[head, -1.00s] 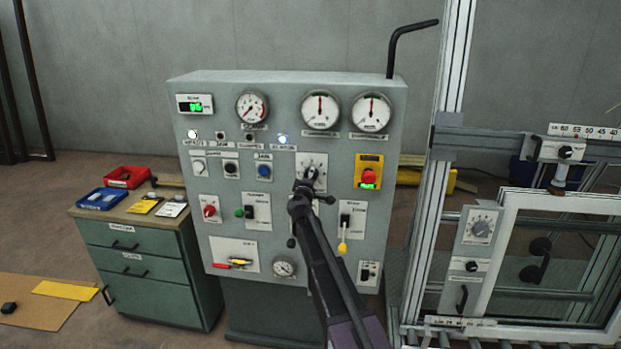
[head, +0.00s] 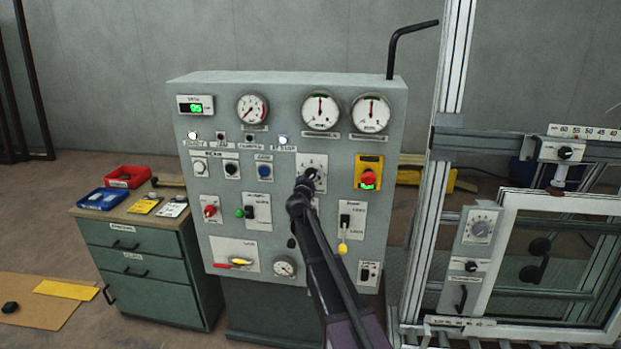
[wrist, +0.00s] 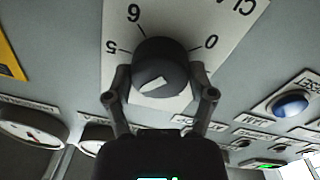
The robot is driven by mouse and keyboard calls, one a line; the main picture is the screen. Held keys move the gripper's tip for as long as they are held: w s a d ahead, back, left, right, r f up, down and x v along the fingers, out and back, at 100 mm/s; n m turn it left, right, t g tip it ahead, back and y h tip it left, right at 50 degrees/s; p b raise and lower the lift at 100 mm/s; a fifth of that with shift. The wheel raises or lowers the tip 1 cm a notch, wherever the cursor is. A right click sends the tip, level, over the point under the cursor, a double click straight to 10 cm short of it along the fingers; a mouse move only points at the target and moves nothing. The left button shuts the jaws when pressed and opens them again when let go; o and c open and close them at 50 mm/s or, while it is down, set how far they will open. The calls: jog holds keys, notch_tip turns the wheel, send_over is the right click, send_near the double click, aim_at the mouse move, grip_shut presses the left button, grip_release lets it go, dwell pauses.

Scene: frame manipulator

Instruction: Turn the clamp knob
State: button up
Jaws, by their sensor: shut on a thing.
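The clamp knob (wrist: 160,68) is a dark round knob with a white mark on its face. It sits on a white scale plate (wrist: 130,22) with the figures 5, 6 and 0 and part of a label showing. In the wrist view my gripper (wrist: 161,88) has one finger on each side of the knob and is shut on it. The white mark lies toward the lower left of the knob's face. In the head view my gripper (head: 306,184) reaches the plate (head: 318,160) on the grey cabinet front and hides most of the knob.
The grey cabinet (head: 225,90) carries several gauges, switches and lamps. A red stop button (head: 368,177) on yellow is right of the knob, and a blue button (head: 264,172) is left. A metal frame (head: 455,200) stands right; a green drawer unit (head: 140,250) stands left.

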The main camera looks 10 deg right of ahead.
jog(key=shift+w+m, duration=0.1)
jog(key=shift+m, duration=0.7)
jog(key=o, duration=1.1)
jog(key=v, duration=1.2)
